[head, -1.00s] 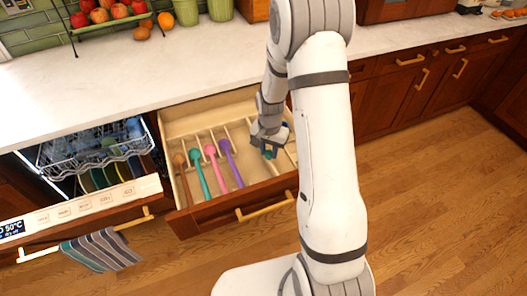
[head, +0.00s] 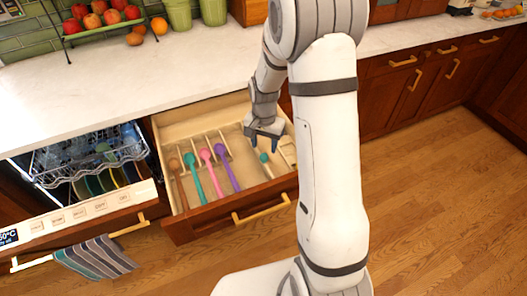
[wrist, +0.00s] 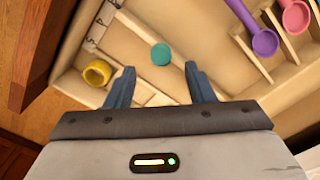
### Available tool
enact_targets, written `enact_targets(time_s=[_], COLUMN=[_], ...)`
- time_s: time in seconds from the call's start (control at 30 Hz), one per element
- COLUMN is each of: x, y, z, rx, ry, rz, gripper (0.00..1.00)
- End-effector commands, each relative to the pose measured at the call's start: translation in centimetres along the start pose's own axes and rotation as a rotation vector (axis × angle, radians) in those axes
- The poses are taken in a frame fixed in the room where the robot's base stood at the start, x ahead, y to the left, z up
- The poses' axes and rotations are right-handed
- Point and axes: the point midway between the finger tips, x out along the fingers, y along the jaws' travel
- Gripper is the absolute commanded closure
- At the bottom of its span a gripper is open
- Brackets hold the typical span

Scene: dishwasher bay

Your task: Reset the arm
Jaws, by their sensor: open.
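My gripper (head: 264,132) is open and empty above the right part of the open drawer (head: 190,228). Its two blue fingers point down into the drawer in the wrist view (wrist: 159,70). A small teal round-ended item (head: 264,157) lies in the drawer just below the fingers, apart from them. In the wrist view its teal round end (wrist: 162,55) shows between and beyond the fingertips. A yellow ring-shaped item (wrist: 97,73) lies left of the left finger in that view.
Brown, teal (head: 196,178), pink (head: 211,169) and purple (head: 227,168) utensils lie in slots at the drawer's left. The open dishwasher (head: 85,205) stands left of it, with a striped towel (head: 95,257). The counter (head: 130,75) lies behind. Floor at right is clear.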

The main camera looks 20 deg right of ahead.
Motion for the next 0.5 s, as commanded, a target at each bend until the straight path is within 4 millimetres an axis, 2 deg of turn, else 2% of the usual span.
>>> enact_targets(time_s=[0.1,0.2,0.5], x=[-1.6,-2.4,-2.6], y=[-0.1,0.0,0.0], z=[0.0,0.0,0.1], rx=[-0.001,-0.001,-0.001], ry=[0.002,0.001,0.000], rz=[-0.002,-0.001,0.000], gripper=[0.51,0.51,0.51])
